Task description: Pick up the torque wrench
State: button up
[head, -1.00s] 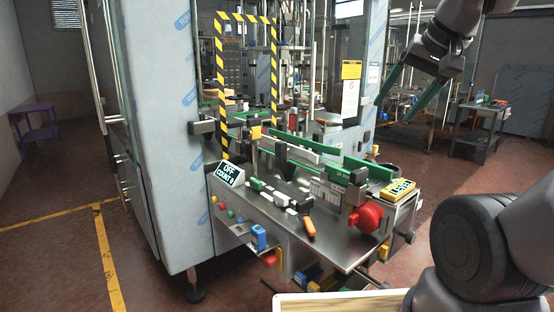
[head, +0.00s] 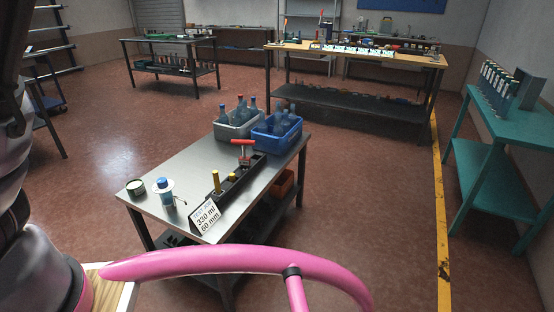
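I cannot make out a torque wrench for certain in the head view. A steel table (head: 181,170) stands in the middle. On it a black rack (head: 240,184) holds yellow-topped pieces, and a red T-shaped handle (head: 242,142) stands at its far end. A sign (head: 207,219) reading "330 ml 60 mm" leans at its near end. A blue and white piece (head: 163,190) and a round black item (head: 135,187) stand at the left end. My gripper is not in view.
A grey crate (head: 225,131) and a blue crate (head: 293,139) with bottles stand at the table's far end. A teal bench (head: 525,140) is at right, a long workbench (head: 390,54) behind. A pink curved tube (head: 230,259) crosses the near foreground. Red floor is open around the table.

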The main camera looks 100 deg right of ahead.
aim_at(244, 160)
jog(key=z, duration=3.25)
jog(key=i+l+u, duration=0.1)
jog(key=l, duration=0.25)
jog(key=i+l, duration=0.2)
jog(key=i+l+u, duration=0.15)
jog(key=l, duration=0.3)
jog(key=i+l, duration=0.1)
jog(key=l, duration=0.25)
jog(key=i+l+u, duration=0.15)
jog(key=l, duration=0.2)
jog(key=u, duration=1)
